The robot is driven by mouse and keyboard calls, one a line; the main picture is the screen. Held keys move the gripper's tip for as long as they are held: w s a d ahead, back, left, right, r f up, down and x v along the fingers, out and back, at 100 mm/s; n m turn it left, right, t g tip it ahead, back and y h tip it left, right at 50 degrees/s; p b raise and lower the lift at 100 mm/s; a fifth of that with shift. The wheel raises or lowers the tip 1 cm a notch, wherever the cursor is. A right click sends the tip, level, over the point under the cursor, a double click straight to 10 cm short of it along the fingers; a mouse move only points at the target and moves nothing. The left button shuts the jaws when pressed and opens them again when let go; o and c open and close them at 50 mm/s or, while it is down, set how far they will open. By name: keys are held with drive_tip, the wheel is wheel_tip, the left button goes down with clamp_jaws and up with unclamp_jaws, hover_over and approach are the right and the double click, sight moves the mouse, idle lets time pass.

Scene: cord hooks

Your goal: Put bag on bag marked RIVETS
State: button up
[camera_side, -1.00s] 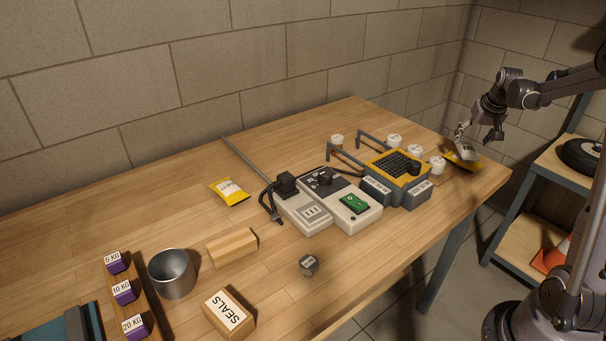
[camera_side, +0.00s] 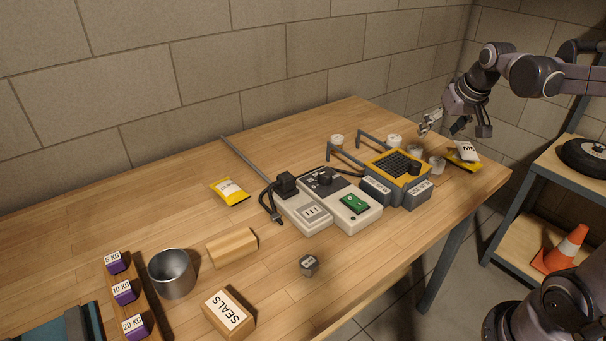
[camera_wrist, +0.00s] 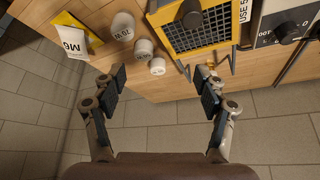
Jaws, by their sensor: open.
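A white bag (camera_side: 467,150) marked M6 lies on a yellow bag (camera_side: 462,164) at the far right end of the bench. The wrist view shows the white bag (camera_wrist: 73,42) overlapping the yellow bag (camera_wrist: 66,20), whose edges stick out around it. The yellow bag's label is covered, so I cannot read it. My gripper (camera_side: 444,124) is open and empty, above the bench and left of the bags, apart from them. Its spread fingers (camera_wrist: 163,84) have nothing between them in the wrist view. Another yellow bag (camera_side: 230,192) lies alone farther left, its label too small to read.
Several white-lidded pots (camera_side: 437,165) stand close to the bags. The yellow-topped device (camera_side: 397,166) with grey hooks and the power unit (camera_side: 340,200) fill the middle. A metal cup (camera_side: 172,274) and SEALS box (camera_side: 229,313) are at front left. The bench edge is close to the bags.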

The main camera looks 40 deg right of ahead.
drive_tip(key=s+a+f+n+t+y, duration=0.1)
drive_tip(key=s+a, duration=0.3)
drive_tip(key=a, duration=0.6)
drive_tip(key=s+a+f+n+t+y, duration=0.1)
drive_tip(key=s+a+f+n, duration=0.3)
drive_tip(key=a, duration=0.6)
drive_tip(key=shift+a+f+y, duration=0.15)
drive_tip(key=shift+a+y, duration=0.15)
drive_tip(key=shift+a, duration=0.1)
